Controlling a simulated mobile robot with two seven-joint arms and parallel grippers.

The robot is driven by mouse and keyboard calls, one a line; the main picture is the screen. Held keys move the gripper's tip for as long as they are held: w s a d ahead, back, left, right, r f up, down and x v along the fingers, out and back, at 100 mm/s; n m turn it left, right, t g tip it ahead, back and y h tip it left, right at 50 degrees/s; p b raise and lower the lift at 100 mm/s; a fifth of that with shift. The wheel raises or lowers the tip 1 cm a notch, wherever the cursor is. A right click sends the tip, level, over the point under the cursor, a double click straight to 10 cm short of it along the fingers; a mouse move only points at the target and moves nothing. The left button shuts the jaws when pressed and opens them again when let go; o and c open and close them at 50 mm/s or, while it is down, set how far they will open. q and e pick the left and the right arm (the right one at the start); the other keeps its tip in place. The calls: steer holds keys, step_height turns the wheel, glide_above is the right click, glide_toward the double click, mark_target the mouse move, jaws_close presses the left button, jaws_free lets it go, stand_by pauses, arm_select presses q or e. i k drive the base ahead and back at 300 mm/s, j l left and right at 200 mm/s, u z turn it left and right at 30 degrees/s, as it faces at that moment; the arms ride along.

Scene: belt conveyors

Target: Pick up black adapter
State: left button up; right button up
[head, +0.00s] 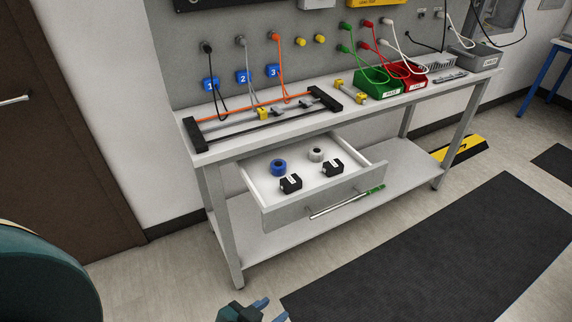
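Two small black blocks that look like adapters lie in the open drawer (354,181) under the bench top. One black adapter (291,184) is nearer the drawer's front left, and the other black adapter (333,168) is to its right. Each has a small pale mark on top. My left gripper (271,309) shows at the bottom edge, with its two blue fingers apart and nothing seen between them. It is low in the picture, well apart from the drawer. My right gripper is not in view.
A blue ring (278,167) and a grey-white ring (316,154) lie behind the adapters. The bench top (225,147) holds a black-ended rack, a green bin (378,84) and a red bin (411,78).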

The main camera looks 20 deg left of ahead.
mark_target(332, 167)
steer(key=i+l+u, duration=0.15)
steer(key=u, duration=0.3)
steer(key=i+l+u, duration=0.1)
steer(key=u, duration=0.4)
steer(key=l+u, duration=0.3)
steer(key=u, duration=0.15)
steer(key=i+l+u, duration=0.1)
steer(key=l+u, duration=0.2)
steer(key=l, duration=0.2)
steer(key=l+u, duration=0.35)
steer(key=l, duration=0.2)
steer(key=l+u, duration=0.1)
steer(key=l, duration=0.45)
steer(key=k+l+u, duration=0.15)
steer(key=l, duration=0.4)
steer(key=i, duration=0.05)
